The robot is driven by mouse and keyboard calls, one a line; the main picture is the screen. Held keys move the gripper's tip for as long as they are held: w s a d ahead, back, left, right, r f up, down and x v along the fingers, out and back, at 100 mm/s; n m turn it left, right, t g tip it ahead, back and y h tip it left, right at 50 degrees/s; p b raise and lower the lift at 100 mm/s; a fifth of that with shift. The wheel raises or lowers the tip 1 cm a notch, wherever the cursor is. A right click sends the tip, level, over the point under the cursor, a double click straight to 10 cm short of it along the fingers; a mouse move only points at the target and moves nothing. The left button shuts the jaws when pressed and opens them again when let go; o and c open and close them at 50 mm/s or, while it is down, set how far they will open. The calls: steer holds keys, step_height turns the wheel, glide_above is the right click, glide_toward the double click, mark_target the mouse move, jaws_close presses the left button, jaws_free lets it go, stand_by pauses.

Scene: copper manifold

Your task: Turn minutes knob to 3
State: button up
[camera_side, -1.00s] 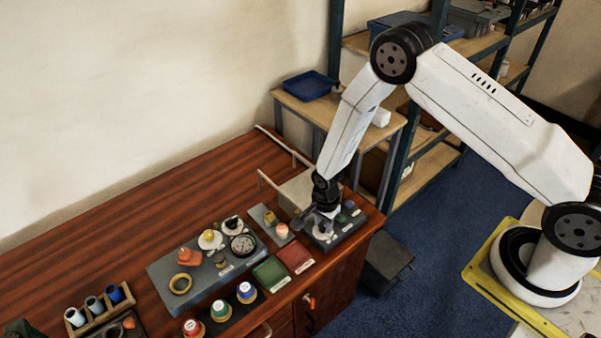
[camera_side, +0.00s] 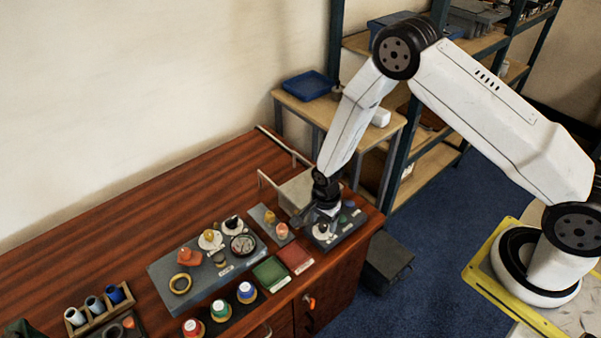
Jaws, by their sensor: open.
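My gripper (camera_side: 318,222) is at the grey panel (camera_side: 348,234) near the right end of the wooden bench, low over its left part. It is open, and its fingers are small and partly hidden by the wrist. A pale round dial (camera_side: 321,231) shows right under the fingers. A small green knob (camera_side: 342,219) and a blue knob (camera_side: 350,204) stand on the same panel to the right. I cannot read which of these is the minutes knob, nor any dial marks. Contact between fingers and dial cannot be told.
A larger grey panel (camera_side: 212,283) with several knobs and a round gauge (camera_side: 243,245) lies to the left. A green pad (camera_side: 270,271) and a red pad (camera_side: 295,258) lie in front. A metal box (camera_side: 297,190) stands behind my gripper. The bench's back left is clear.

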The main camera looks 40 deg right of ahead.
mark_target(323, 225)
steer(key=shift+r, duration=3.45)
steer(key=shift+r, duration=0.1)
steer(key=shift+s+r, duration=0.1)
steer(key=shift+r, duration=0.15)
steer(key=s+d+r+n+t, duration=0.1)
steer(key=s+d+r+n, duration=0.1)
steer(key=s+r+n, duration=0.4)
steer(key=s+d+r+n+t, duration=0.1)
steer(key=s+d+r+n, duration=0.1)
steer(key=s+r+n, duration=0.5)
step_height(323, 225, up, 5)
steer(key=n, duration=0.3)
steer(key=shift+d+t, duration=0.3)
steer(key=shift+d, duration=0.1)
